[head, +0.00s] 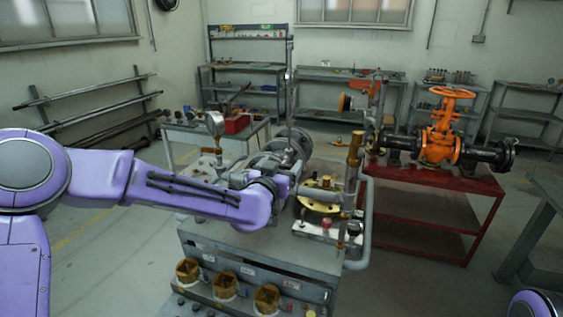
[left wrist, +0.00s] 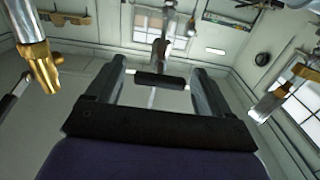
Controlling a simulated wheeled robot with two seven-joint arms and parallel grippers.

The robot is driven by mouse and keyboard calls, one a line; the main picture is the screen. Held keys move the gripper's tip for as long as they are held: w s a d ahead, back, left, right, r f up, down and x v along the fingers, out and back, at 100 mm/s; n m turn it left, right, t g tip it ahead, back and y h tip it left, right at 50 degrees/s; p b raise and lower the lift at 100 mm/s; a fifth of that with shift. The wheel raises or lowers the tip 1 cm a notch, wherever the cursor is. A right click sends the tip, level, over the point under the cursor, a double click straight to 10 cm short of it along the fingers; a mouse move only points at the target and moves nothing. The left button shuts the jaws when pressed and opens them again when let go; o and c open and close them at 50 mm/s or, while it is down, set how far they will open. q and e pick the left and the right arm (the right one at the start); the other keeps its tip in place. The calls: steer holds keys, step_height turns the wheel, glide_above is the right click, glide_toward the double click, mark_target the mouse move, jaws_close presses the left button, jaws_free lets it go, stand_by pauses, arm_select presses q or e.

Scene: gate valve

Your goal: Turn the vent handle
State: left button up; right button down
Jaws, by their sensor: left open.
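My left gripper (head: 290,160) is over the grey bench, at the equipment in the middle of the head view. In the left wrist view my left gripper (left wrist: 158,85) has its two dark fingers wide apart. A short black bar (left wrist: 160,80) shows between them, with a metal fitting (left wrist: 162,45) above it. I cannot tell whether the bar touches the fingers, or which part is the vent handle. A thin upright metal rod (head: 289,95) rises behind the gripper in the head view. My right gripper is out of view; only a bit of my right arm shows.
An orange gate valve (head: 440,140) stands on a red table (head: 440,185) to the right. Shelves line the back wall.

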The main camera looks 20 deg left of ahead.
arm_select(q)
steer(key=shift+w, duration=0.15)
steer(key=c, duration=1)
steer(key=shift+c, duration=0.2)
